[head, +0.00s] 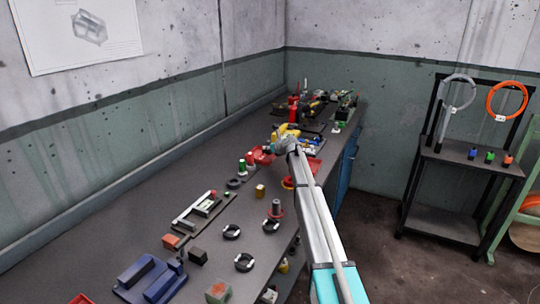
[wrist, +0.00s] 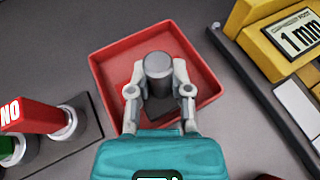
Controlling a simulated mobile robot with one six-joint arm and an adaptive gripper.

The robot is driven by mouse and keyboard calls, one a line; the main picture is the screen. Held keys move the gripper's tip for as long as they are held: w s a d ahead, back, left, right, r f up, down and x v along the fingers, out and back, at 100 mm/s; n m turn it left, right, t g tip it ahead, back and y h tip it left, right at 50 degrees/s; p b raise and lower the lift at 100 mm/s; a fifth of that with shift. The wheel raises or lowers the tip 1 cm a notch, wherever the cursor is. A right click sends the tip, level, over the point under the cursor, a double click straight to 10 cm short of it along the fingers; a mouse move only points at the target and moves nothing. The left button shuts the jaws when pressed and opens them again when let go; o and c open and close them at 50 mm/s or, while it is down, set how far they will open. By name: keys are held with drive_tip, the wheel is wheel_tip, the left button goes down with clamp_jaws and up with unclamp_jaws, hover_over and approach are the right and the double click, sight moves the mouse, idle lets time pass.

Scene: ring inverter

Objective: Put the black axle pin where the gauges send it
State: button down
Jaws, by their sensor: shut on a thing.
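My gripper (wrist: 158,90) is shut on the black axle pin (wrist: 158,66), which looks dark grey with a round top. The pin is upright between the fingers, over the inside of a red square tray (wrist: 112,62). I cannot tell whether it touches the tray floor. A red gauge handle marked "NO" (wrist: 28,115) stands left of the tray. A yellow gauge (wrist: 262,38) at the right has a display reading "1 mm", partly cut off.
Green and red gauge pieces (head: 242,166) stand near the tray. Another red tray (head: 312,166) lies to the right behind my arm. Black rings (head: 232,231) and small blocks sit nearer on the bench. A black rack (head: 462,165) stands on the right.

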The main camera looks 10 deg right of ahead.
sight(268, 152)
drive_tip(key=shift+w+a+f+b, duration=0.15)
drive_tip(key=shift+w+f+b, duration=0.15)
drive_tip(key=shift+f, duration=0.25)
drive_tip(key=shift+s+f+b, duration=0.15)
drive_tip(key=shift+f+b, duration=1.1)
drive_tip(key=c, duration=0.5)
unclamp_jaws()
drive_tip(key=shift+f, duration=0.1)
drive_tip(key=shift+c, duration=0.2)
drive_tip(key=shift+s+r, duration=0.1)
drive_tip(key=shift+r, duration=0.15)
drive_tip(key=p+v, duration=0.4)
drive_tip(key=v, duration=0.6)
drive_tip(key=shift+s+d+r, duration=0.1)
drive_tip(key=shift+s+d, duration=0.15)
drive_tip(key=shift+s+d+r+p, duration=0.15)
drive_tip(key=shift+s+d+p, duration=0.15)
drive_tip(key=shift+s, duration=0.2)
